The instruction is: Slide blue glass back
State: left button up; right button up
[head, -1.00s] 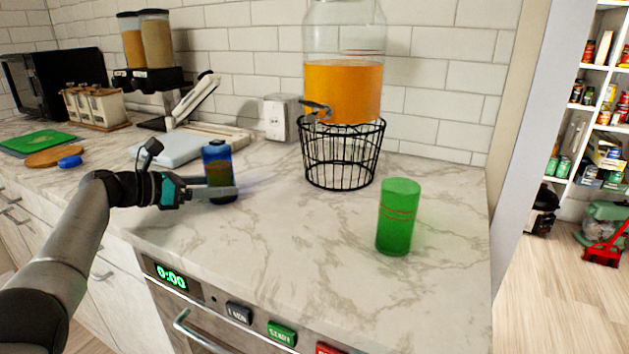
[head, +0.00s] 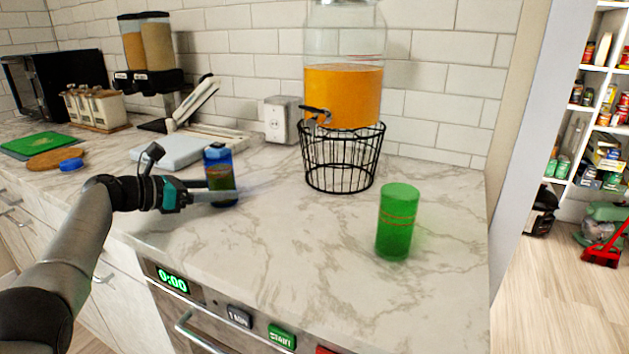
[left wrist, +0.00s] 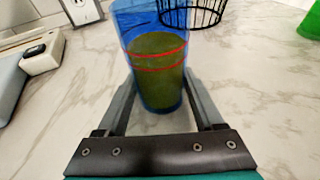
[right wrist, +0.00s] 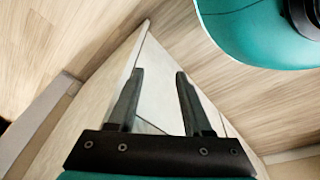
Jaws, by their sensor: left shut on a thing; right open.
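The blue glass (head: 218,165) stands upright on the marble counter in the head view, left of the wire stand. It also shows in the left wrist view (left wrist: 155,60), with red rings and a dark yellowish liquid inside. My left gripper (head: 228,194) is shut on the blue glass, with one finger along each side of it low down (left wrist: 157,98). My right gripper (right wrist: 155,88) is open and empty in the right wrist view, away from the counter top, over cabinet faces and the wooden floor.
A black wire stand (head: 342,170) holding an orange juice dispenser (head: 342,95) is right of the glass. A green glass (head: 397,222) stands at the right. Counter between glass and stand is clear.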

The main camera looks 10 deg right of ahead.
pick_arm(q)
jog(key=o, duration=1)
